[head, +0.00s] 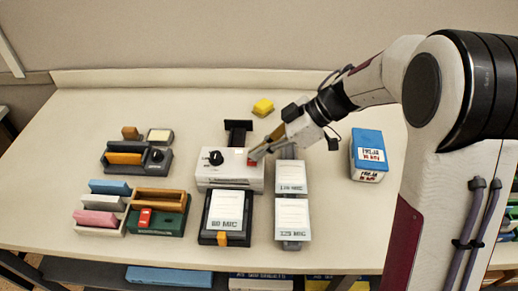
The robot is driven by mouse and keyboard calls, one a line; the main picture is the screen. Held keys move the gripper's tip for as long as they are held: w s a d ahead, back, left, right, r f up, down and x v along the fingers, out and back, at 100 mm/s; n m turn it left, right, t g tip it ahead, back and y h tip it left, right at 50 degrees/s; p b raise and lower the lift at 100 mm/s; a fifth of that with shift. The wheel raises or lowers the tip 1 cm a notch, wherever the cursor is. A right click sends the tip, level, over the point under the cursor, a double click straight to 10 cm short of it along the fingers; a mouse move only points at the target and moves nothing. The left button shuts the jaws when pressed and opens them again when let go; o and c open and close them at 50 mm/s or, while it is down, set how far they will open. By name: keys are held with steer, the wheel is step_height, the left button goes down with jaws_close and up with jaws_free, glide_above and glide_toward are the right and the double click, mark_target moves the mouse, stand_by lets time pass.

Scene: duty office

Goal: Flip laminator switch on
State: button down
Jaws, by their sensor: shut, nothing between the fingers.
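The laminator (230,177) is a white box near the middle of the table, with a black knob (215,158) on its top left. A small red switch (251,163) shows at its top right. My gripper (257,155) is shut and empty, with its fingertips right at the red switch. Whether the tips touch the switch, and which way the switch is tilted, I cannot tell. The fingers partly cover that corner of the laminator.
A tray marked 80 MIC (207,233) lies in front of the laminator, and pouch stacks (292,215) lie to its right. A blue-topped box (368,150) is at right. Organisers (158,222) fill the left. The far left tabletop is clear.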

steer(key=shift+r, duration=0.1)
steer(key=shift+w+r, duration=0.15)
steer(key=shift+r, duration=0.55)
steer(key=r, duration=0.3)
steer(key=shift+w+d, duration=0.3)
steer(key=w+v, duration=0.1)
steer(key=v, duration=0.8)
